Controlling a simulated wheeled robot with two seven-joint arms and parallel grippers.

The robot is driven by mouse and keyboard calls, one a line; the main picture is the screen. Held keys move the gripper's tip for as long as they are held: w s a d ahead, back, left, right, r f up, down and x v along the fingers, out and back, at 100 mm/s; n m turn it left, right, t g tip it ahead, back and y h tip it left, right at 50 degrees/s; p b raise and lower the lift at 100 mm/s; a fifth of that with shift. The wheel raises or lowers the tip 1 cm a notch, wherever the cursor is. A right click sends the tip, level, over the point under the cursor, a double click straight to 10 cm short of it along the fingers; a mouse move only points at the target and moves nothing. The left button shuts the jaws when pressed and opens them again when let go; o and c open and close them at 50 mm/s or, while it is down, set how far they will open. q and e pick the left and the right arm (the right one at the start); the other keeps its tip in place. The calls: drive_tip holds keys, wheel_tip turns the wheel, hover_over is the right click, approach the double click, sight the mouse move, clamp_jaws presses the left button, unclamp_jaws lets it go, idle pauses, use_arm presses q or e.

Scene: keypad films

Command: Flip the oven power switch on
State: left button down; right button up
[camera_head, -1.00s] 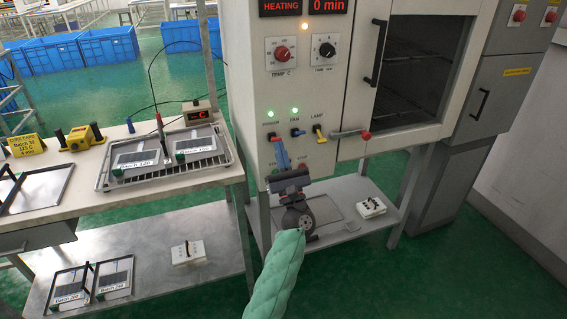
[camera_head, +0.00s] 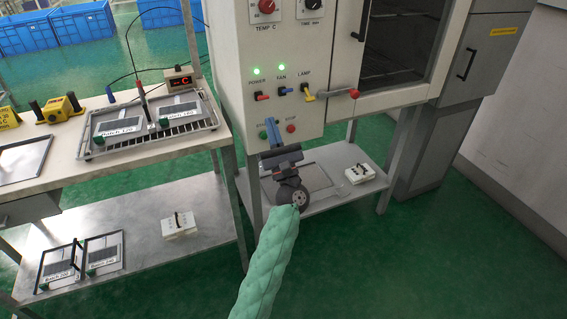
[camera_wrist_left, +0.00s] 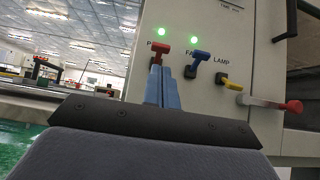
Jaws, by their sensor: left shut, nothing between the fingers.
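The oven's power switch (camera_head: 262,97) is a red lever on the front panel, and it also shows in the wrist view (camera_wrist_left: 159,50). A green lamp (camera_head: 255,70) above it is lit. My left gripper (camera_head: 268,122) is shut and empty, its blue fingers pointing up at the panel just below the power switch. In the wrist view the fingertips (camera_wrist_left: 162,72) overlap the area under the red lever; whether they touch it I cannot tell. My right gripper is not in view.
Beside the power switch are the blue fan switch (camera_head: 284,91), with a lit green lamp, and the yellow lamp switch (camera_head: 309,97). A red-tipped door handle (camera_head: 353,93) is further right. Green (camera_head: 262,134) and red (camera_head: 291,129) buttons sit below, close to my fingers.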

use_arm(q)
drive_tip(key=s+d+f+b, duration=0.1)
drive_tip(key=s+d+f, duration=0.2)
drive_tip(key=s, duration=0.4)
drive_tip(key=shift+s+d+f, duration=0.25)
drive_tip(key=shift+d+f, duration=0.1)
drive_tip(key=shift+d, duration=0.1)
